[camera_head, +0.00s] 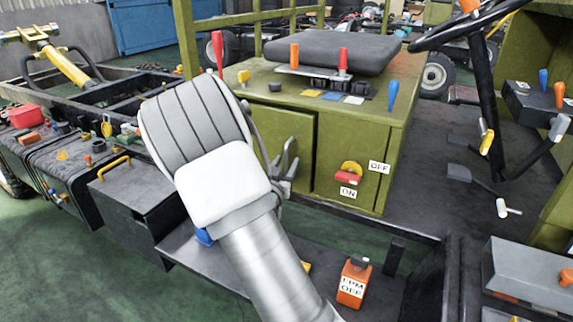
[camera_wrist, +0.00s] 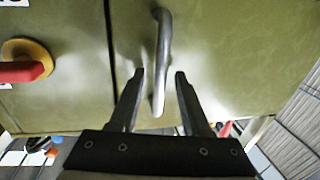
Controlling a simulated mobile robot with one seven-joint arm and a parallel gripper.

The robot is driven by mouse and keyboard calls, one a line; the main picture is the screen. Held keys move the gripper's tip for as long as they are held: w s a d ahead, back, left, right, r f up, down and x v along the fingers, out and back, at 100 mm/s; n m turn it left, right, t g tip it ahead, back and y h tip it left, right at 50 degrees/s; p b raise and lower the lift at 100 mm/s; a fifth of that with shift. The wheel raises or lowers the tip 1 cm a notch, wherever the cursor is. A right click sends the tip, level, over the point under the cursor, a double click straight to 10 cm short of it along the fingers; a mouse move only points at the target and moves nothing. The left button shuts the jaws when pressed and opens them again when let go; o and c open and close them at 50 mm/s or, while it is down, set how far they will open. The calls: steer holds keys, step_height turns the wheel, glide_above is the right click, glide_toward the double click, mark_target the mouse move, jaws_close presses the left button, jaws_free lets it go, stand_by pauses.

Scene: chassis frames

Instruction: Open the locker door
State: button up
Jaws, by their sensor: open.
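The olive-green locker door (camera_head: 294,127) is on the front of the cabinet under the seat, partly hidden behind my arm in the head view. In the wrist view the door (camera_wrist: 235,55) fills the right and middle and looks closed, with a dark seam on its left. Its curved metal handle (camera_wrist: 162,45) stands upright near that seam. My gripper (camera_wrist: 159,78) is open, with one finger on each side of the handle's lower end; I cannot tell whether either touches it.
A red-and-yellow rotary switch (camera_head: 349,173) with ON and OFF labels is on the panel right of the door. Coloured levers (camera_head: 294,55) stand on the cabinet top. An orange box (camera_head: 354,283) sits low in front. A steering wheel (camera_head: 470,25) is at the right.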

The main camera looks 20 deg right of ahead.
steer(key=shift+w+d, duration=0.2)
jaws_close()
stand_by(1.4)
